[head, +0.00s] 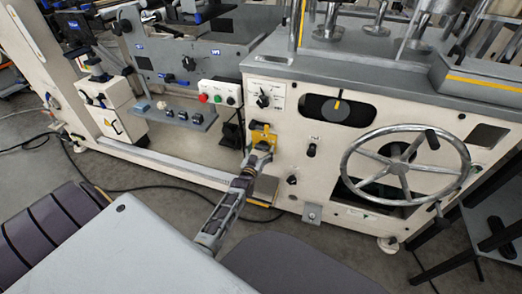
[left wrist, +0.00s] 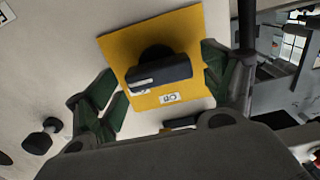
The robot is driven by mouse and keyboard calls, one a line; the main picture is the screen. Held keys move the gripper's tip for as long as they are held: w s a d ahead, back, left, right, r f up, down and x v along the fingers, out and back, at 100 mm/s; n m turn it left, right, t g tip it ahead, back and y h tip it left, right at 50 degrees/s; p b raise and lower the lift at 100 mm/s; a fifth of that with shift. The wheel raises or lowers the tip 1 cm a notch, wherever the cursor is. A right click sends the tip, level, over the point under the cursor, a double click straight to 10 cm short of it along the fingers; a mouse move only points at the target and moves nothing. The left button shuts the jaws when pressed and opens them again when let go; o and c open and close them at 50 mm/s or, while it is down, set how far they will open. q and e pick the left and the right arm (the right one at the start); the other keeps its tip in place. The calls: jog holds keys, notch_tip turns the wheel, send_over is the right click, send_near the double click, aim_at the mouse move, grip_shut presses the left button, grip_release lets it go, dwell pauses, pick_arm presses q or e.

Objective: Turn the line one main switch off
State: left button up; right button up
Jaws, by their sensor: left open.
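The main switch is a black rotary handle (left wrist: 158,74) on a yellow plate (left wrist: 120,50), fixed to the cream machine front. The plate also shows in the head view (head: 262,132), partly covered by my gripper. In the left wrist view the handle lies nearly crosswise, slightly tilted, with small white labels beside it whose text I cannot read surely. My left gripper (head: 261,150) is at the plate. Its green-and-black fingers (left wrist: 160,84) are open, one on each side of the handle, with visible gaps. Whether the fingertips touch the plate is unclear. My right gripper is not in view.
A large handwheel (head: 405,165) sticks out on the right. A selector knob (head: 263,101) is above the yellow plate, and a box with red and green buttons (head: 220,93) is up and left. A black knob (left wrist: 38,141) stands left of my fingers. A cable lies on the floor.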

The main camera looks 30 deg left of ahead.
pick_arm(q)
jog(key=c, duration=1)
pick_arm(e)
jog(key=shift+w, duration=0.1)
